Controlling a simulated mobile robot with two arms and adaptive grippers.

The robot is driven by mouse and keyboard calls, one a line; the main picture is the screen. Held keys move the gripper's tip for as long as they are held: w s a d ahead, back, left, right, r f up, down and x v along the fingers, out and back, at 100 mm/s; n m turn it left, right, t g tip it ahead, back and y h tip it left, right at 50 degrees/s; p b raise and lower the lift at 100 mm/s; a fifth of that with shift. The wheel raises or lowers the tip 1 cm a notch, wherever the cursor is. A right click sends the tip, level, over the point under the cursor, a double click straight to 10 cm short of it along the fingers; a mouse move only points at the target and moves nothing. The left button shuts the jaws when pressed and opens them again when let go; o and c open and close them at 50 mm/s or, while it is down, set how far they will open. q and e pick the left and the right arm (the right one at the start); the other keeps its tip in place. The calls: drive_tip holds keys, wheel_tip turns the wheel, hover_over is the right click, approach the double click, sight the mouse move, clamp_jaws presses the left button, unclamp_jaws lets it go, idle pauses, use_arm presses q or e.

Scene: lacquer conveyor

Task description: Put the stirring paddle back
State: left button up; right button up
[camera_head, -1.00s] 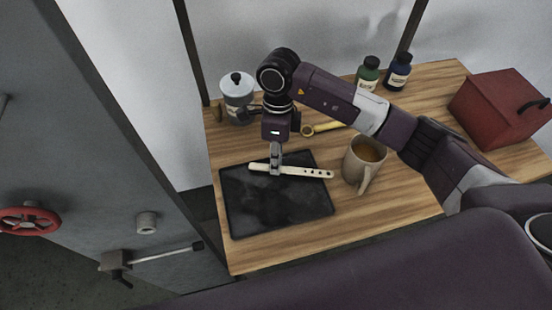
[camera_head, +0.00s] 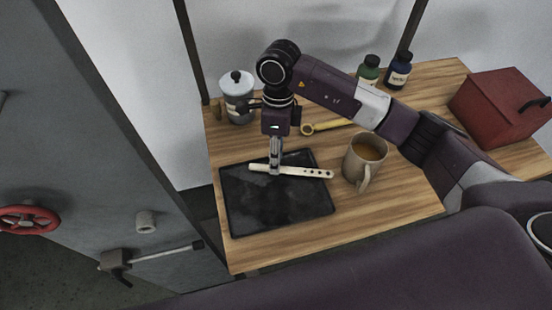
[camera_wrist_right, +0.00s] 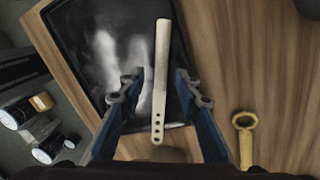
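The stirring paddle (camera_head: 310,173) is a flat cream stick with several holes at one end. It lies on the dark tray (camera_head: 255,215), its holed end reaching past the tray's right edge. My right gripper (camera_head: 275,172) points down over the paddle's plain half. In the right wrist view the paddle (camera_wrist_right: 160,75) runs between the two open fingers (camera_wrist_right: 156,85), with a gap on each side. A beige mug (camera_head: 360,165) with brown liquid stands right of the tray. My left gripper is not in view.
A yellow ring-ended tool (camera_head: 308,129) lies behind the tray; it also shows in the right wrist view (camera_wrist_right: 244,137).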

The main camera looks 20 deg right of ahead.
wheel_tip(320, 180, up, 11)
drive_tip(key=w+b, duration=0.1)
drive_tip(key=b, duration=0.2)
drive_tip(key=shift+w+d+f, duration=0.15)
drive_tip(key=shift+w+d, duration=0.15)
drive_tip(key=shift+d, duration=0.05)
